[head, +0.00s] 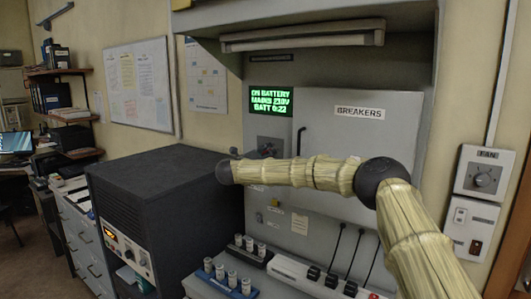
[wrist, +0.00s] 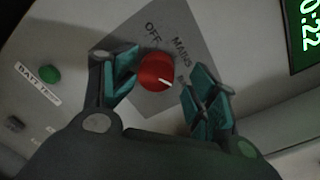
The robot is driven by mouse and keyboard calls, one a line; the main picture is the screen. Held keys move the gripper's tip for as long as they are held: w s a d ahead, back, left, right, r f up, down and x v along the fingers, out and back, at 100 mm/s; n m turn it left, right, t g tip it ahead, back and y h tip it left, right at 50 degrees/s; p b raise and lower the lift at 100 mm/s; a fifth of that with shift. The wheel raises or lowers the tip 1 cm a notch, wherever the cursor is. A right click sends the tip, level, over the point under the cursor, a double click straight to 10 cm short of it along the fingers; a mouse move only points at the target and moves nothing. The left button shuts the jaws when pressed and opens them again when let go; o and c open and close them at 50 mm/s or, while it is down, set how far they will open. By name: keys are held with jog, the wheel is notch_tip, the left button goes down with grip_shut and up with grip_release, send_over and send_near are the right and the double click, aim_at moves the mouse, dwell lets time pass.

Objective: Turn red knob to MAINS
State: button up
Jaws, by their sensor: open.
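The red knob (wrist: 153,70) sits on a grey plate (wrist: 198,32) marked OFF, MAINS and a third label starting "BA", partly hidden by a finger. The knob's white mark points to the lower right in the wrist view, toward the third label and away from MAINS. My gripper (wrist: 160,77) is open with a teal-padded finger on each side of the knob. A gap shows on the right; the left finger is close, and I cannot tell if it touches. The green screen (head: 270,101) reads ON BATTERY, MAINS 230V, BATT 0:22.
A green button (wrist: 50,74) with a label is left of the plate. The BREAKERS door (head: 345,140) is to the right of the screen. A dark cabinet (head: 160,180) stands at left.

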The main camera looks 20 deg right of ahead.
jog(key=shift+w+d+f, duration=0.15)
jog(key=shift+w+f, duration=0.25)
jog(key=shift+w, duration=0.15)
jog(key=shift+w+d+f, duration=0.15)
jog(key=shift+w+f, duration=0.2)
jog(key=shift+w, duration=0.15)
jog(key=shift+s+d+r, duration=0.15)
jog(key=shift+s+d, duration=0.05)
jog(key=shift+d, duration=0.05)
jog(key=shift+s+d+r, duration=0.1)
jog(key=shift+s+r, duration=0.45)
jog(key=shift+s, duration=0.2)
jog(key=c, duration=0.4)
jog(key=shift+w, duration=0.1)
jog(key=c, duration=0.3)
jog(key=shift+w+a+f, duration=0.2)
jog(key=shift+a, duration=0.05)
jog(key=c, duration=0.3)
jog(key=shift+d, duration=0.1)
